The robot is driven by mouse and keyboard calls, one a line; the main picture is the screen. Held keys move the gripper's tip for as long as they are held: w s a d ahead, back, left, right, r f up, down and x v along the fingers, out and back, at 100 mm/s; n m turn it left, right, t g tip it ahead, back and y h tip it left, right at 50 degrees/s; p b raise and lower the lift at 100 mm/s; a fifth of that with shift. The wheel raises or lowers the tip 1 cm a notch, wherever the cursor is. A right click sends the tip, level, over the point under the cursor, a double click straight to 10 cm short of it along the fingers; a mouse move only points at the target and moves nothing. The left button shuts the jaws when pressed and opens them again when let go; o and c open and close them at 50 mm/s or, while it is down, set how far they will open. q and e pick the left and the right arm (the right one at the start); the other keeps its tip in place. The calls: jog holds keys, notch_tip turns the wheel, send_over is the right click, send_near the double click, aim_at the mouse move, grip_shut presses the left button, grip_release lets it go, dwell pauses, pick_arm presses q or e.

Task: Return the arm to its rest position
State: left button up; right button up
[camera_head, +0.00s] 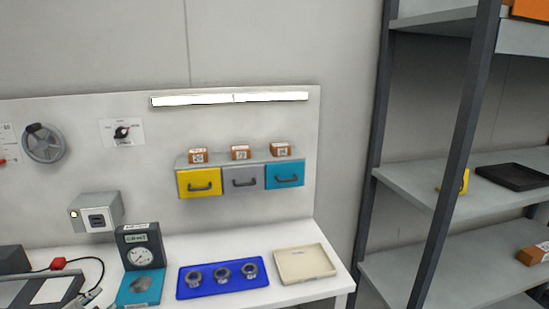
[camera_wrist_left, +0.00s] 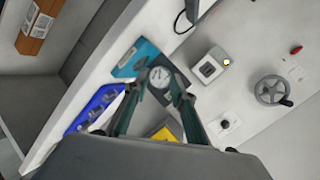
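My left gripper (camera_wrist_left: 158,76) shows in the left wrist view with its two dark fingers spread apart. Nothing is between the fingertips; the dial gauge (camera_wrist_left: 160,77) shows beyond them. Three brown boxes with barcode labels (camera_head: 198,156) (camera_head: 240,153) (camera_head: 280,150) stand on the ledge above the yellow (camera_head: 200,184), grey (camera_head: 243,180) and teal (camera_head: 285,176) drawers. My right gripper is out of view.
The white bench carries the dial gauge (camera_head: 140,256), a blue tray (camera_head: 191,294) with three metal rings and a beige tray (camera_head: 305,264). A grey box (camera_head: 96,212) and a handwheel (camera_head: 44,144) are on the wall panel. Shelving (camera_head: 420,187) stands at right.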

pick_arm(q)
jog(key=s+d+f+g, duration=0.2)
jog(key=s+f+g, duration=0.3)
jog(key=s+f, duration=1.2)
jog(key=w+d+f+n+t+h, duration=0.1)
jog(key=d+f+n+t+h, duration=0.2)
jog(key=d+f, duration=1)
notch_tip(320, 180, down, 3)
jog(key=n+h, duration=0.1)
jog(key=h, duration=0.2)
jog(key=shift+w+d+r+t, duration=0.15)
jog(key=shift+w+d+t, duration=0.15)
jog(key=shift+w, duration=0.05)
